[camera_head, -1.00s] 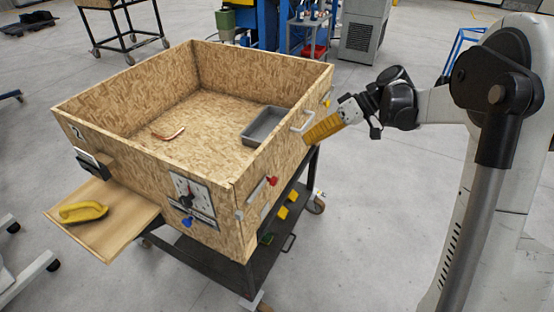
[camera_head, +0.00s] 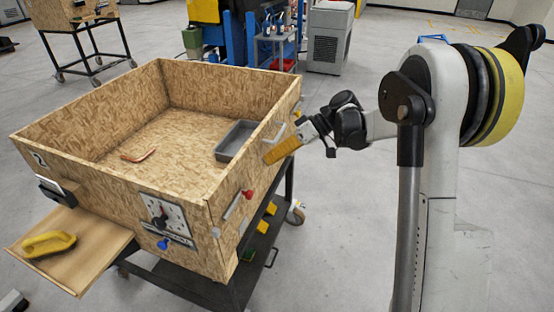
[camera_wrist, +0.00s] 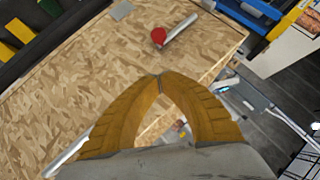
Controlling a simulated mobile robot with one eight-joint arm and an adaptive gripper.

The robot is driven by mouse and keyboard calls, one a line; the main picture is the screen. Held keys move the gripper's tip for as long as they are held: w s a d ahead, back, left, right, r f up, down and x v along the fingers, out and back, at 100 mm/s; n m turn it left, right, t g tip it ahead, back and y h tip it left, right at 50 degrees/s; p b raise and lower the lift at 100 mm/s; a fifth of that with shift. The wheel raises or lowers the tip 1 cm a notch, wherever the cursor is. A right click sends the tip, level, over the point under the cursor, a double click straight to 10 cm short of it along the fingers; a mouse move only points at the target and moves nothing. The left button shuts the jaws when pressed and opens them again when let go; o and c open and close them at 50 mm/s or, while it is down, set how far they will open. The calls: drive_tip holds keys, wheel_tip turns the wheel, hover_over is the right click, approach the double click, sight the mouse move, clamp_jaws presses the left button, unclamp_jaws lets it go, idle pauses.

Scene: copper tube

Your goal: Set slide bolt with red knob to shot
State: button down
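The slide bolt (camera_head: 232,208) is a pale metal bar with a red knob (camera_head: 248,194), on the box's right outer wall near the front corner. In the wrist view the bar (camera_wrist: 181,29) runs diagonally near the top, with the red knob (camera_wrist: 158,36) at its lower left end. My gripper (camera_head: 267,158) has yellow fingers and is beside the same wall, farther back than the knob. In the wrist view the fingertips (camera_wrist: 161,78) meet with nothing between them, apart from the knob. The exact gap to the wall is unclear.
The open wooden box (camera_head: 120,182) stands on a dark cart (camera_head: 190,285). A white handle (camera_head: 277,135) is on the right wall near my gripper. The front wall has a dial panel (camera_head: 165,218) and a blue knob (camera_head: 164,244).

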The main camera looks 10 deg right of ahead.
sight(249, 194)
drive_tip(key=b+x, duration=0.1)
drive_tip(key=x, duration=0.4)
drive_tip(key=shift+s+a+f+b, duration=0.1)
drive_tip(key=shift+a+f+b, duration=0.1)
drive_tip(key=shift+f+b, duration=0.25)
drive_tip(key=shift+s+a+f+b, duration=0.25)
drive_tip(key=shift+s+f+b, duration=0.25)
drive_tip(key=shift+f, duration=0.35)
drive_tip(key=shift+s+a+f, duration=0.15)
drive_tip(key=shift+s+f, duration=0.15)
drive_tip(key=shift+f, duration=0.05)
drive_tip(key=s+a, duration=0.1)
drive_tip(key=s, duration=0.1)
drive_tip(key=s+a, duration=0.1)
drive_tip(key=s, duration=0.1)
drive_tip(key=shift+a, duration=0.35)
drive_tip(key=shift+w, duration=0.1)
drive_tip(key=shift+r, duration=0.1)
